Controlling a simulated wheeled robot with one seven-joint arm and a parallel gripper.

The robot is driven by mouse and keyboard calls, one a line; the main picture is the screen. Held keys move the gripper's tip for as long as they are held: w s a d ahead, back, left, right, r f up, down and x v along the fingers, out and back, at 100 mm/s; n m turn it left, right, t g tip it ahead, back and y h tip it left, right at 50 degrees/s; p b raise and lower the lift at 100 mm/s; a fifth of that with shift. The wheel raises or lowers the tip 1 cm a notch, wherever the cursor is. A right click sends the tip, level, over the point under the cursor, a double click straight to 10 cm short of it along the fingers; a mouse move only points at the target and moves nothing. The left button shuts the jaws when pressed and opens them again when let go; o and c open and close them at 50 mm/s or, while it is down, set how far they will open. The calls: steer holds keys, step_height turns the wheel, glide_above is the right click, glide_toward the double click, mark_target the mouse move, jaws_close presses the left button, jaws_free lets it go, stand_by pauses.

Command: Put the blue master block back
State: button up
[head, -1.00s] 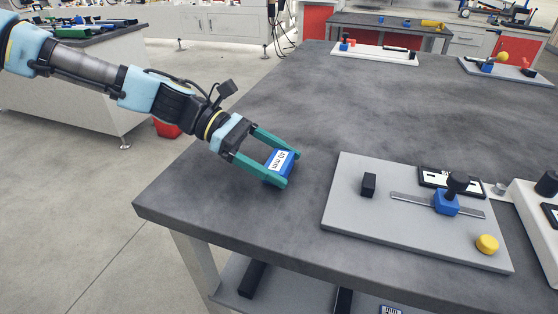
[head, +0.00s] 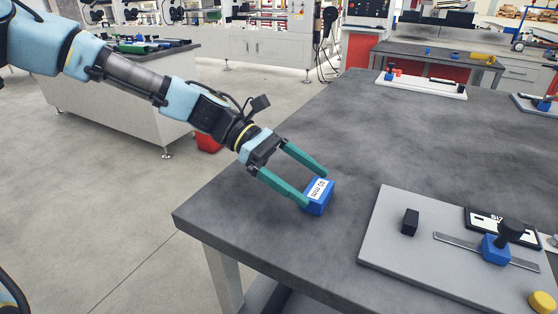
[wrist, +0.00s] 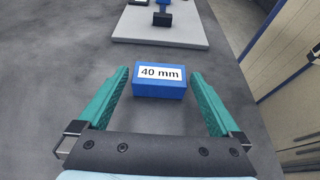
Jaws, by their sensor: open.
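The blue master block (head: 319,197), with a white label reading "40 mm", sits on the dark grey bench top near its left edge. My gripper (head: 315,189) is open, with its two green fingers pointing at the block and their tips close to it. In the wrist view the block (wrist: 160,88) stands between and just ahead of the fingertips, with a gap on each side. Nothing is held.
A light grey plate (head: 390,255) on the bench carries a black block (head: 410,222), a blue slider with a black knob (head: 496,248) on a metal strip, and a yellow knob (head: 542,302). Bench space behind the block is clear.

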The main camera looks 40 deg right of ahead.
steer(key=v, duration=0.9)
